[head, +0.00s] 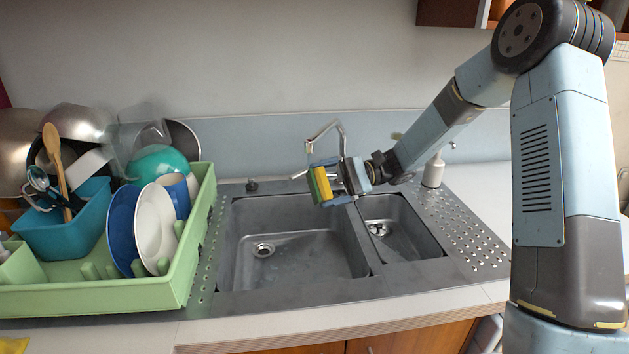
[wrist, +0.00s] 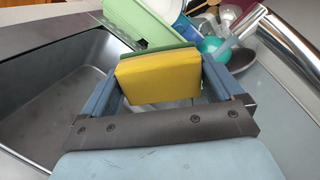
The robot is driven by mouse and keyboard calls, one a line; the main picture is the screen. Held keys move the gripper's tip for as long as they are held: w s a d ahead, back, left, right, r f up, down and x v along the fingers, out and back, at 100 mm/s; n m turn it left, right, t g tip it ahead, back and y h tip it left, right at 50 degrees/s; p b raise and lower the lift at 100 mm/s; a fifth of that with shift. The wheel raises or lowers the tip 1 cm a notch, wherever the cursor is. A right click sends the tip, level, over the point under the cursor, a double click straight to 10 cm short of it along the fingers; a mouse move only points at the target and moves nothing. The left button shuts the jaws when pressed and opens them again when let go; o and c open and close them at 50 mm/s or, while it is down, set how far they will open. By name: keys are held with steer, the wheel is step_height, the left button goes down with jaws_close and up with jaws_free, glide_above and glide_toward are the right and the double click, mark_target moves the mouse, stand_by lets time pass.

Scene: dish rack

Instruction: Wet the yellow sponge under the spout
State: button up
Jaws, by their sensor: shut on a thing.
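The yellow sponge (head: 322,184) has a green layer on one side. My gripper (head: 325,186) is shut on it and holds it in the air above the back of the large sink basin, close to the faucet. In the wrist view the sponge (wrist: 160,78) sits between the two blue fingers of my gripper (wrist: 163,80). The metal spout (head: 322,134) arches above and just behind the sponge in the head view. In the wrist view a large metal tube, which looks like the spout (wrist: 290,40), passes at the upper right. No water is visible.
The large basin (head: 300,270) and a smaller basin (head: 400,245) are empty. A green dish rack (head: 110,297) with plates, a teal bin (head: 62,232) and bowls stands at left. A white soap bottle (head: 434,171) stands behind the right drainboard.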

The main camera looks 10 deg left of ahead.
steer(key=s+d, duration=0.2)
steer(key=s, duration=0.3)
steer(key=shift+s+d, duration=0.35)
steer(key=shift+d, duration=0.05)
stand_by(0.4)
steer(key=s+r, duration=0.1)
steer(key=s+d+r, duration=0.1)
steer(key=s, duration=0.1)
steer(key=s+d+r, duration=0.1)
steer(key=shift+s+d, duration=0.15)
steer(key=shift+s, duration=0.1)
stand_by(0.4)
steer(key=shift+s+r, duration=0.1)
